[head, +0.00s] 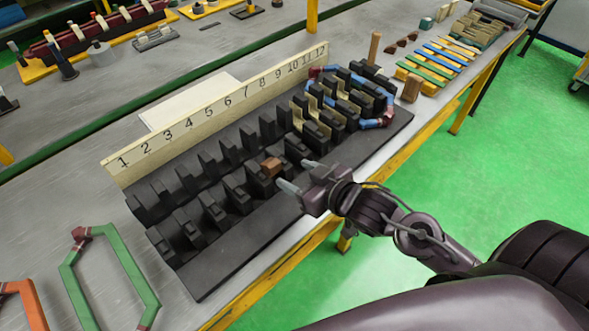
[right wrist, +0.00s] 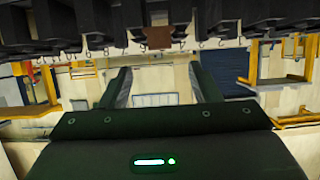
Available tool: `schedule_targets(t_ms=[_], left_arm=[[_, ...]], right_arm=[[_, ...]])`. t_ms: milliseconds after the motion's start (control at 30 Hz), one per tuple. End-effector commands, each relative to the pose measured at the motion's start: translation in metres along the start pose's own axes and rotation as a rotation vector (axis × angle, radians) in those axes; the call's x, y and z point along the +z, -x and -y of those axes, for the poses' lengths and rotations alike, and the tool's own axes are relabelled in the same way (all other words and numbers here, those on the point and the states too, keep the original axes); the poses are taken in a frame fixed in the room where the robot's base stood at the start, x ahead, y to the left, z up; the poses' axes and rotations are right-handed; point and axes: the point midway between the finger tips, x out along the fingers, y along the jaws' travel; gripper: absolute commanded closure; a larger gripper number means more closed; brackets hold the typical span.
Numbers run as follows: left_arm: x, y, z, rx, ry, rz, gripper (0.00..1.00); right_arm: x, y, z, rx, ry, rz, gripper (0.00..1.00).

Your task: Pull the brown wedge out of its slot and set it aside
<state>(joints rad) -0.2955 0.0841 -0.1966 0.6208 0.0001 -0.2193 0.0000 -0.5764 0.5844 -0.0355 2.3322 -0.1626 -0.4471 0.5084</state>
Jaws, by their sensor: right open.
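The brown wedge (head: 271,166) sits in a slot between the black teeth of the stator block (head: 225,262), around the middle of the row. It also shows in the right wrist view (right wrist: 158,37), at the top centre among the dark teeth. My right gripper (head: 300,175) is open and empty, just to the right of the wedge and apart from it. In the right wrist view its two fingers (right wrist: 158,85) point toward the teeth with nothing between them. My left gripper is not in view.
A numbered strip (head: 215,112) stands behind the stator. Blue and cream coils (head: 372,102) fill the slots at the right end. A green coil frame (head: 128,262) lies at the lower left. Wooden blocks (head: 412,88) and coloured strips (head: 440,57) lie at the right. The table edge (head: 380,165) is close to my arm.

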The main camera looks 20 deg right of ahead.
Motion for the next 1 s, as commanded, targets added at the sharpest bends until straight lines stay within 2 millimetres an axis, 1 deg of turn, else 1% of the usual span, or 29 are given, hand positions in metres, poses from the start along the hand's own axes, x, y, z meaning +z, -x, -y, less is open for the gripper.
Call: schedule_targets(t_ms=[33, 100, 167, 267, 367, 500, 567, 733, 867, 1000], left_arm=[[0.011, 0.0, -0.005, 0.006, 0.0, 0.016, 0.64], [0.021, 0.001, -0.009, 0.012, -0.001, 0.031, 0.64], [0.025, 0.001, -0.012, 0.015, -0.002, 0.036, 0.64], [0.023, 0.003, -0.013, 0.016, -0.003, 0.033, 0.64], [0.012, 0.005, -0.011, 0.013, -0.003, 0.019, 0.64], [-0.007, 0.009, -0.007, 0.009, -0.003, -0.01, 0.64], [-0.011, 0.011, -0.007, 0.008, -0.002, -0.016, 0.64], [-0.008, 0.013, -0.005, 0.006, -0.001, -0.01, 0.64], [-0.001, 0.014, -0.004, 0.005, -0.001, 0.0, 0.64], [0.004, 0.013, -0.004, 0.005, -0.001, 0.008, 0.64]], right_arm=[[0.0, 0.0, 0.0, 0.0, 0.0, 0.0, 0.44], [0.0, -0.001, 0.0, 0.0, 0.0, 0.0, 0.44], [0.0, -0.003, 0.0, 0.001, 0.0, -0.001, 0.44], [-0.001, -0.01, -0.001, 0.001, -0.001, -0.002, 0.44], [-0.002, -0.023, -0.001, 0.001, -0.001, -0.003, 0.44], [-0.003, -0.045, -0.001, 0.001, -0.001, -0.004, 0.44], [-0.003, -0.054, -0.001, 0.001, -0.001, -0.004, 0.44], [-0.001, -0.072, -0.001, 0.002, -0.001, -0.002, 0.44], [-0.001, -0.078, 0.0, 0.001, 0.0, -0.001, 0.44], [0.0, -0.079, 0.0, 0.001, 0.0, 0.0, 0.44]])
